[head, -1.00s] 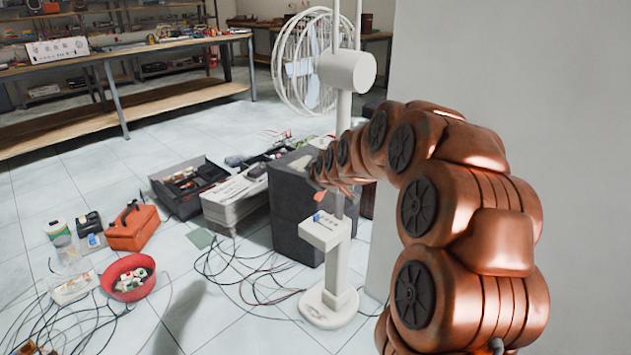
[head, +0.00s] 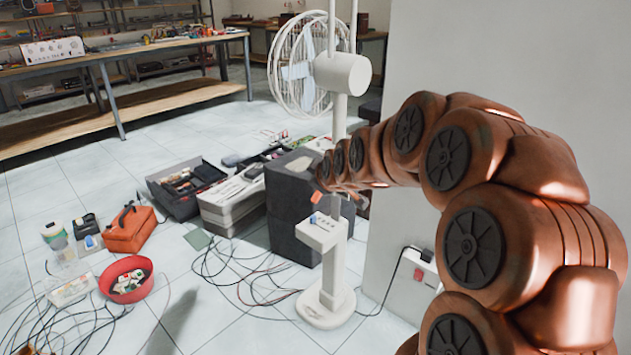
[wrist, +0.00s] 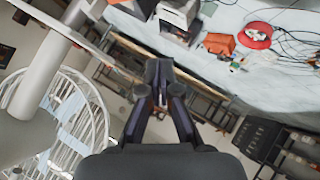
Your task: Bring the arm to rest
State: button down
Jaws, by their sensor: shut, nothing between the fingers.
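My copper-coloured arm curves in from the right of the head view, and its far end reaches left toward the white fan stand. My gripper (wrist: 158,75) shows in the wrist view with its dark fingers together and nothing between them. In the head view the gripper itself is hard to make out among the arm's far links near the stand. The white standing fan (head: 325,240) is upright, with its round cage (head: 300,65) behind the post. I cannot tell whether the arm's end touches the post.
A red bowl (head: 148,266), an orange toolbox (head: 130,228) and a dark speaker-like box (head: 290,205) stand on the tiled floor. Cables lie around them. A workbench (head: 120,60) runs along the back left. A grey wall (head: 500,50) and a power socket (head: 418,273) are at right.

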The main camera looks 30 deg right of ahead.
dwell(0.3)
jog(key=s+a+r+m+g+y+p, duration=0.1)
jog(key=s+a+r+g+p, duration=0.2)
jog(key=s+a+r+p, duration=0.35)
jog(key=s+a+r+m+g+p, duration=0.1)
jog(key=s+a+r+g+p, duration=0.2)
jog(key=s+p, duration=0.55)
jog(key=s+a+r+m+g+y+p, duration=0.15)
jog(key=s+a+r+p, duration=0.35)
jog(key=s, duration=0.5)
jog(key=s+a+r+m+g+p, duration=0.1)
jog(key=s+r+g+p, duration=0.1)
jog(key=s, duration=0.5)
jog(key=s+a+r+m+g+p, duration=0.2)
jog(key=s+r+p, duration=0.2)
jog(key=s+p, duration=0.2)
jog(key=shift+s+r+g+h+p, duration=0.25)
jog(key=shift+s+g+h+p, duration=0.15)
jog(key=shift+s, duration=0.9)
